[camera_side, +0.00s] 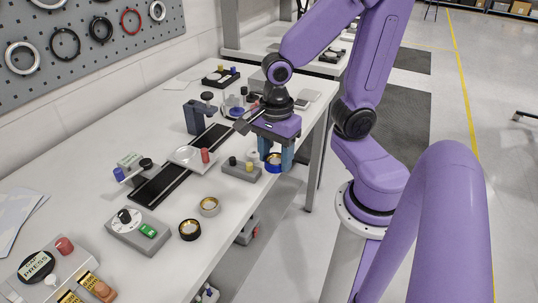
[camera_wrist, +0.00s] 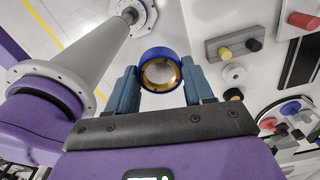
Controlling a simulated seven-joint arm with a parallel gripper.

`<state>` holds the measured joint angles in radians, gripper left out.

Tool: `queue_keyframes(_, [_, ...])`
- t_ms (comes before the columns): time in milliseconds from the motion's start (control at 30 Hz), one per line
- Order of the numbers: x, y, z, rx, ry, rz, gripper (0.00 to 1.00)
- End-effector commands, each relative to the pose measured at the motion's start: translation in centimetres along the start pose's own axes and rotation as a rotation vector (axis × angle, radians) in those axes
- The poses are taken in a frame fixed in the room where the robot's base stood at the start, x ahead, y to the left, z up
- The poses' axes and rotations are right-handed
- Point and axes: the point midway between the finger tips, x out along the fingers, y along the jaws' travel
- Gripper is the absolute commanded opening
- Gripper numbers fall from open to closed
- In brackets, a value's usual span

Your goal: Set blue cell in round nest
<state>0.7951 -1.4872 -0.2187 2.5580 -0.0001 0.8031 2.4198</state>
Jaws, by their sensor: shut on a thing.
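The blue cell (camera_wrist: 160,52) is a blue ring with a gold inner rim and a clear or glassy middle. In the wrist view it sits between the two blue-grey fingers of my gripper (camera_wrist: 161,78), which is shut on it. In the side view my gripper (camera_side: 277,166) points down by the right edge of the bench, and part of the blue cell (camera_side: 274,156) shows between the fingers. I cannot make out for certain which fixture has the round nest.
A grey block with black and yellow knobs (camera_side: 241,171) stands just left of my gripper. A pale plate with a red peg (camera_side: 190,157) sits over a black rail (camera_side: 160,184).

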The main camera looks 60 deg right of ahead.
Motion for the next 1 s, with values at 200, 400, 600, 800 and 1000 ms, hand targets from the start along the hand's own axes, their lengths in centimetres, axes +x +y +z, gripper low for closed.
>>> queue_keyframes(200, [-0.6, -2.4, 1.5, 0.003, 0.000, 0.000, 0.20])
queue_keyframes(400, [-1.1, -8.4, 3.8, 0.004, 0.001, 0.001, 0.20])
queue_keyframes(600, [-0.6, -15.2, 5.0, 0.005, 0.001, 0.002, 0.20])
queue_keyframes(800, [0.9, -22.0, 4.7, 0.004, 0.001, 0.002, 0.20])
queue_keyframes(1000, [3.0, -27.9, 3.2, 0.004, 0.000, 0.002, 0.20])
